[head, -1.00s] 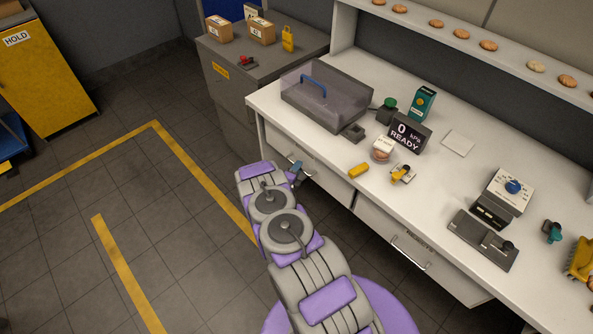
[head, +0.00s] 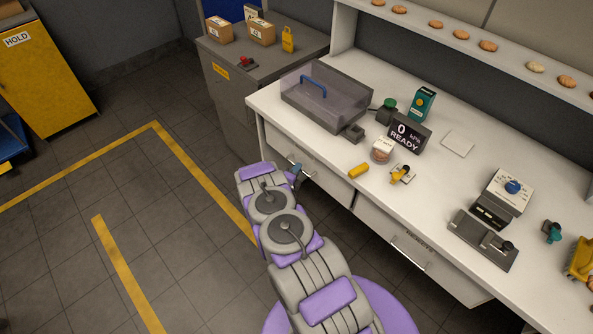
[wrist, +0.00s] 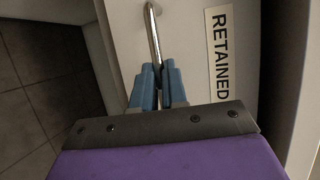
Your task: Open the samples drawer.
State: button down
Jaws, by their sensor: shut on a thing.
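A white drawer front (head: 328,178) sits under the left end of the counter in the head view and looks flush with it. In the wrist view the drawer front (wrist: 190,40) carries a label reading RETAINED (wrist: 220,55). Its metal bar handle (wrist: 153,35) runs down between my blue fingers. My gripper (wrist: 160,85) is shut on this handle, with the fingers hiding its lower part. In the head view my gripper (head: 297,171) is at the handle, mostly hidden by my arm.
A second drawer (head: 420,250) with a bar handle and a label is further right. The white counter (head: 300,128) above holds a clear-lidded case (head: 325,92), a READY display (head: 408,135) and a yellow block (head: 358,171). The floor left of my arm is clear.

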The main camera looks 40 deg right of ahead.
jog(key=shift+f, duration=0.15)
jog(key=s+a, duration=0.2)
jog(key=a, duration=2.6)
jog(key=shift+s+a, duration=0.25)
jog(key=shift+a, duration=0.1)
jog(key=c, duration=1.3)
grip_release()
jog(key=shift+w, duration=0.1)
jog(key=shift+o, duration=0.7)
jog(key=p+v, duration=0.2)
jog(key=v, duration=1.5)
jog(key=shift+a, duration=0.2)
